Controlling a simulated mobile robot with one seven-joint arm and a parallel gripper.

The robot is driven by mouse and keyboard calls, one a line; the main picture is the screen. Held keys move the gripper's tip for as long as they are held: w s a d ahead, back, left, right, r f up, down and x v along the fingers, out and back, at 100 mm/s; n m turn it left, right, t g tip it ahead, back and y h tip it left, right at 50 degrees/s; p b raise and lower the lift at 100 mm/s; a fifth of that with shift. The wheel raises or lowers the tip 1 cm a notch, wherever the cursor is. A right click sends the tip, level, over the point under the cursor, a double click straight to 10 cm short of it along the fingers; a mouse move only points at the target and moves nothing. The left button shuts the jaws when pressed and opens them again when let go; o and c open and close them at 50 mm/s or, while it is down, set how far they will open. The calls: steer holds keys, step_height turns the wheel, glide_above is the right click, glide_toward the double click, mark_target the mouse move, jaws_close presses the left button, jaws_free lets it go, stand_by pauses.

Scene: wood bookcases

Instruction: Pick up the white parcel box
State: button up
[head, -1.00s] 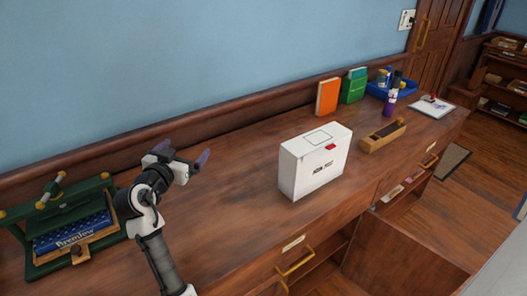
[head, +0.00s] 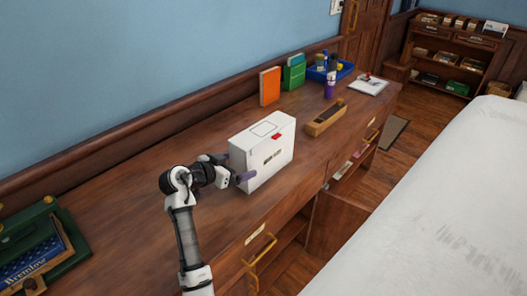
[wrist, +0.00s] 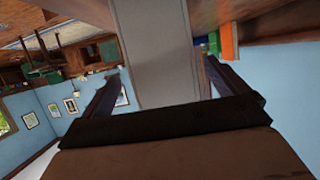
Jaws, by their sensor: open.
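The white parcel box (head: 264,152) stands upright on the wooden counter, with a red mark and dark print on it. My gripper (head: 232,168) is at the box's left end in the head view, its fingers apart. In the wrist view the box (wrist: 150,55) shows as a pale upright slab between the two open fingers (wrist: 155,90). One finger shows in front of the box's near face; the other is partly hidden behind the box. I cannot tell whether either finger touches it.
The counter (head: 150,195) also holds a wooden block-like tool (head: 326,117), an orange book (head: 270,86), a green book (head: 294,73), a blue bin (head: 330,70) and a purple bottle (head: 330,88). A green press (head: 40,245) stands at left. A white surface (head: 430,200) lies at right.

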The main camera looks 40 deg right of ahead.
mark_target(264, 152)
steer(key=b+x, duration=0.1)
steer(key=x, duration=0.4)
steer(key=shift+w+f, duration=0.1)
steer(key=shift+w, duration=0.05)
steer(key=c, duration=1.3)
